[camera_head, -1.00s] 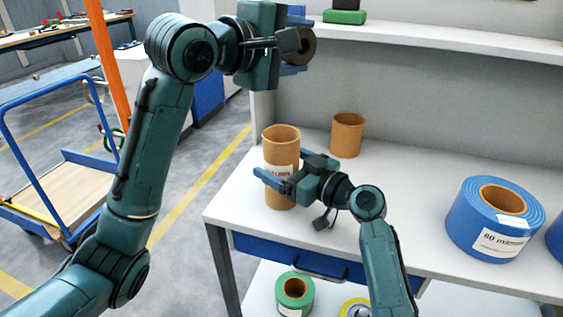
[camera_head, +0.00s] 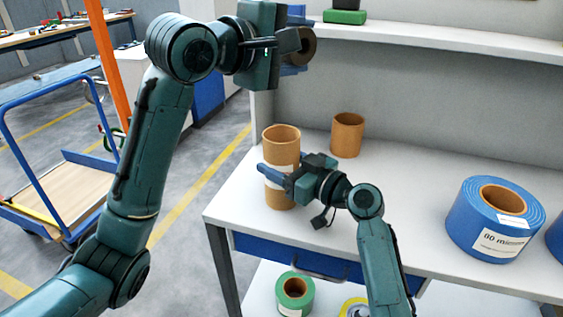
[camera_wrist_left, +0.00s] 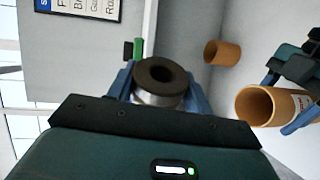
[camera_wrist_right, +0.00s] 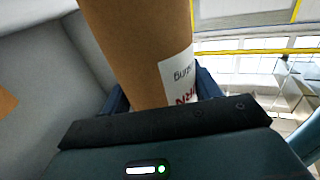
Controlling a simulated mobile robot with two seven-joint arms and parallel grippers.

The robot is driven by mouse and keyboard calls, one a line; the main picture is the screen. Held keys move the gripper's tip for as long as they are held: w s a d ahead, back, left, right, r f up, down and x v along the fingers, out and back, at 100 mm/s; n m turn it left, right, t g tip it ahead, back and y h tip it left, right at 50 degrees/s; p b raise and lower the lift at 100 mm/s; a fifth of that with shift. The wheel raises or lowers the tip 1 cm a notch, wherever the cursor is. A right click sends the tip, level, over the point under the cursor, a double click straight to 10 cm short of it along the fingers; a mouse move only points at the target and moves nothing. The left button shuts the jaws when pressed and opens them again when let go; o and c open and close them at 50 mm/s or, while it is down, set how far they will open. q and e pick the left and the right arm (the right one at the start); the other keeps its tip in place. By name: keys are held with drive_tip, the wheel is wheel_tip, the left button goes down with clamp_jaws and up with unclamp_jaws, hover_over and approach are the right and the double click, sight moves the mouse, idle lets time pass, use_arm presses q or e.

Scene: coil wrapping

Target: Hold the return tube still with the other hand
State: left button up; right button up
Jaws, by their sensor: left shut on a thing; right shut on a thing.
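The return tube (camera_head: 281,143) is a tall, open-topped brown cardboard tube with a white label, upright near the left end of the workbench. My right gripper (camera_head: 276,178) is shut on it below mid-height. In the right wrist view the tube (camera_wrist_right: 135,40) rises between the fingers, with its label partly showing. My left gripper (camera_head: 297,42) is raised high above the bench and shut on a small roll (camera_head: 303,47). In the left wrist view the roll (camera_wrist_left: 158,78) has a dark ring face, a centre hole and a silvery side. The tube's far side is hidden.
A shorter brown tube (camera_head: 347,135) stands behind the return tube. A large blue roll (camera_head: 495,220) is at the bench's right. A green roll (camera_head: 294,291) lies on the lower shelf. The bench top (camera_head: 415,190) is clear in the middle. A blue trolley (camera_head: 75,185) stands left.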

use_arm(q)
wheel_tip(320, 180, down, 13)
idle(1.5)
drive_tip(key=o, duration=0.9)
drive_tip(key=shift+c, duration=0.2)
drive_tip(key=o, duration=0.3)
drive_tip(key=shift+f, duration=0.35)
drive_tip(key=v, duration=0.8)
drive_tip(key=r+v, duration=0.1)
drive_tip(key=v, duration=0.3)
drive_tip(key=shift+s+r, duration=0.1)
drive_tip(key=shift+s, duration=0.05)
